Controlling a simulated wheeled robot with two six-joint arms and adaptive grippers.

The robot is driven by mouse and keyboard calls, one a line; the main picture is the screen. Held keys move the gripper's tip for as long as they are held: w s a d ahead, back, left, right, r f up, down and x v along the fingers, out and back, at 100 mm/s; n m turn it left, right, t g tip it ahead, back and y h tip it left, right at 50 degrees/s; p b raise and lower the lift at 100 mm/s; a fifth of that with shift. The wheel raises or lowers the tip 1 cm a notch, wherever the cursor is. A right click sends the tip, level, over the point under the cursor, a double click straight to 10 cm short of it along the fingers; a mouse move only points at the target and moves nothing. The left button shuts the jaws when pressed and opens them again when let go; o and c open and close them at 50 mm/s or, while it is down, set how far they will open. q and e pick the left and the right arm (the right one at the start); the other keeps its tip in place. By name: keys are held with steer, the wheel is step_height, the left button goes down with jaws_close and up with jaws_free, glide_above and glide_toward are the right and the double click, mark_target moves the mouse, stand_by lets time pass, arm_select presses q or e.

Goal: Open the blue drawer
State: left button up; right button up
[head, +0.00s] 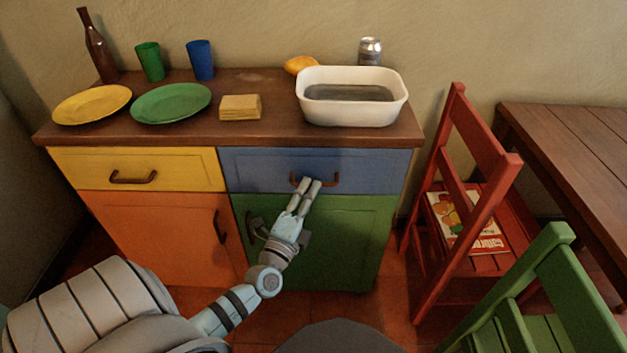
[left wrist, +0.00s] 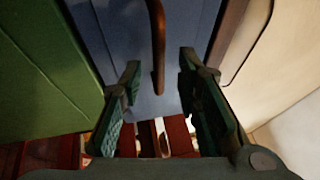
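The blue drawer (head: 370,170) is at the top right of the cabinet and looks shut, its front level with the yellow drawer. Its brown bar handle (head: 330,181) is partly hidden behind my left gripper (head: 309,183). In the left wrist view the blue front (left wrist: 100,30) fills the upper middle. The handle (left wrist: 158,45) comes down from the top edge, its end lying between the spread fingers of my left gripper (left wrist: 160,68). The fingers are open, with a gap on each side of the handle. My right gripper is not in view.
A yellow drawer (head: 195,170) is beside the blue one, with an orange door (head: 150,235) and a green door (head: 345,235) below. A white basin (head: 350,112) and plates stand on top. A red chair (head: 460,190) and a green chair (head: 560,290) are at the right.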

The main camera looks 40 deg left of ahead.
arm_select(q)
steer(key=x, duration=0.3)
steer(key=shift+w, duration=0.1)
jaws_close()
